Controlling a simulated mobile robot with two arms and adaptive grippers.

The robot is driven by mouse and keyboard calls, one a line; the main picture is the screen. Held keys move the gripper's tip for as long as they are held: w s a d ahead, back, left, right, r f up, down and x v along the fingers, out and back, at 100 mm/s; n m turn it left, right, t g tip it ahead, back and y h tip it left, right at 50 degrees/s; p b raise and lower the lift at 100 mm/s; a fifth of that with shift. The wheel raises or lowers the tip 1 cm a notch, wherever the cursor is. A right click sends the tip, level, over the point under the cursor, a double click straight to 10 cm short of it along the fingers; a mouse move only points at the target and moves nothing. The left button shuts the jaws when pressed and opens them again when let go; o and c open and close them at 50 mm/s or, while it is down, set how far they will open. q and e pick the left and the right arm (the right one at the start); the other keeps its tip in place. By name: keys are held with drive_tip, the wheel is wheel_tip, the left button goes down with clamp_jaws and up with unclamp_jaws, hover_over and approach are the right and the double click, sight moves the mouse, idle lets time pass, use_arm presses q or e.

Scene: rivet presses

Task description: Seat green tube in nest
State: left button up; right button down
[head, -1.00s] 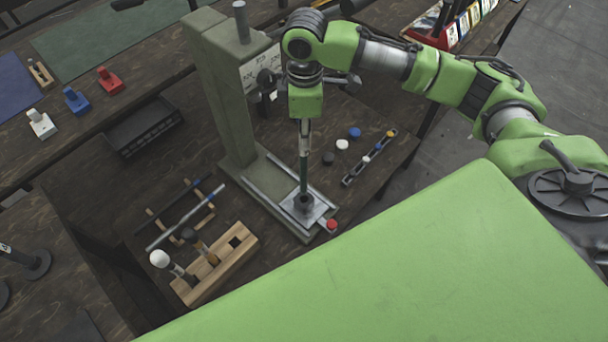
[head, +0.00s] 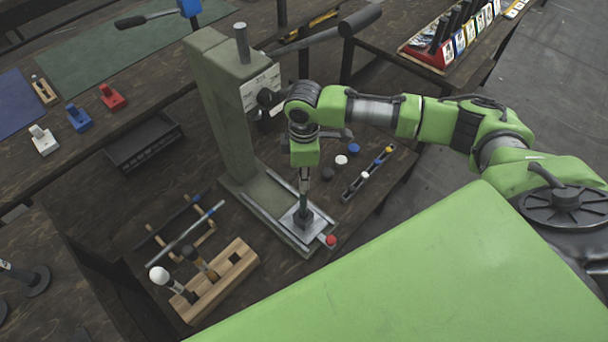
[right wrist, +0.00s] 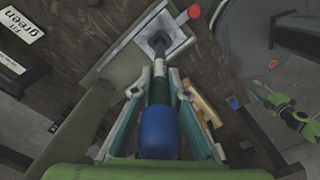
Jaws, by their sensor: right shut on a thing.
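The dark green tube (right wrist: 160,90) stands close to upright in my right gripper (right wrist: 161,76), with a pale band below the jaws and a blue rounded piece (right wrist: 158,130) at the near end. The right gripper (head: 304,182) is shut on the tube above the press base. The tube's lower end meets the dark round nest (head: 303,217) on the pale square plate; the nest also shows in the right wrist view (right wrist: 158,42). How deep the end sits is hidden. My left gripper is not in view.
The green-grey press column (head: 225,110) stands just left of my arm. A red button (head: 331,240) is at the base's front. A wooden block with tools (head: 215,285) and a rod on a rack (head: 185,235) lie left; a narrow strip (head: 368,175) lies right.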

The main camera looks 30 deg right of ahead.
drive_tip(key=c, duration=2)
unclamp_jaws()
drive_tip(key=shift+f, duration=0.1)
drive_tip(key=shift+o, duration=0.2)
wheel_tip(320, 180, up, 8)
drive_tip(key=shift+f+b, duration=0.1)
drive_tip(key=shift+b, duration=0.2)
